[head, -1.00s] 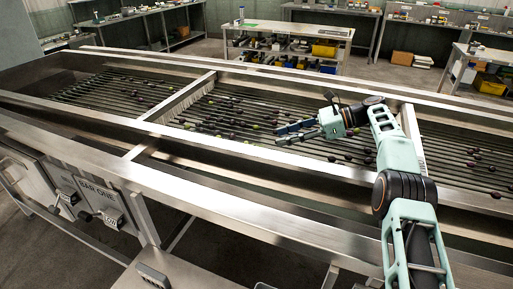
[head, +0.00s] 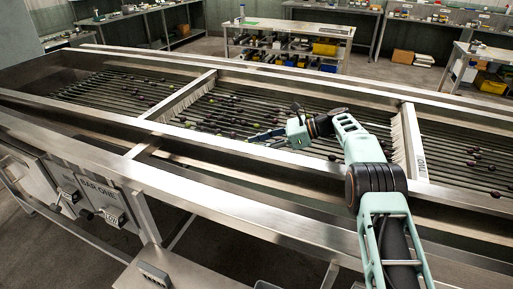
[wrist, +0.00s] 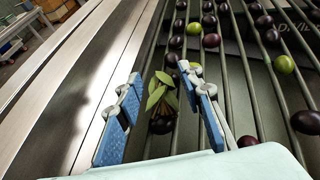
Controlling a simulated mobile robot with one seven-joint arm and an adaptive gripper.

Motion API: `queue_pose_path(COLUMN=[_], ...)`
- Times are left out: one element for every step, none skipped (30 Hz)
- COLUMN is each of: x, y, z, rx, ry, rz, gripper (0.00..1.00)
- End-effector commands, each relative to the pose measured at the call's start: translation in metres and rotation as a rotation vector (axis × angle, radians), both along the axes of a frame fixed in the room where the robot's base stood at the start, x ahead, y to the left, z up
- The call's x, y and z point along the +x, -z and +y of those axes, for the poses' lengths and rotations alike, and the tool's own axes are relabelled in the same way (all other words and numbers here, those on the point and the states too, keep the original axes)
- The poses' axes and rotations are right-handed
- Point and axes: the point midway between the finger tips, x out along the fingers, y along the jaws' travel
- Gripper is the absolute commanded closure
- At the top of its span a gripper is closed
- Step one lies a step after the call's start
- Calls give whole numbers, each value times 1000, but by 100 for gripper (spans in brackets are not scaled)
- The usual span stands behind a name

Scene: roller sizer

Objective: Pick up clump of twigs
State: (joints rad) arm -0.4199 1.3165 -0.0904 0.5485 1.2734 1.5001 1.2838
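The clump of twigs (wrist: 161,98), with green leaves and thin brown stems, shows in the wrist view on the rollers near the steel side wall. It lies between the two blue-padded fingers of my gripper (wrist: 163,110), which are open on either side of it. I see no clear contact between the fingers and the clump. A dark olive partly shows just under the stems. In the head view my gripper (head: 268,137) is low over the middle roller section, close to its near wall; the clump cannot be made out there.
Dark and green olives (wrist: 211,40) lie scattered on the rollers (wrist: 245,70), mostly ahead and right of the fingers. A long steel rail (wrist: 95,75) runs along the left in the wrist view. A white brush divider (head: 184,97) bounds the section in the head view.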

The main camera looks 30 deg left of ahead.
Motion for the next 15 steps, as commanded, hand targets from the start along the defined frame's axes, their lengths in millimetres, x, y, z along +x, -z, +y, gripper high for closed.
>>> queue_pose_path(x=[1,1,1,1,1,1,1,1,1,1,1,1,1,1,1], y=[0,0,0,0,0,0,0,0,0,0,0,0,0,0,-1], z=[-1,-1,-1,-1,-1,-1,-1,-1,-1,-1,-1,-1,-1,-1,-1], rx=[0,0,0,0,0,0,0,0,0,0,0,0,0,0,0], ry=[1,1,1,1,1,1,1,1,1,1,1,1,1,1,1], rz=[0,0,0,0,0,0,0,0,0,0,0,0,0,0,0], gripper=[65,65,65,65,68,73,76,80,84,87,87,87,87,87,87])
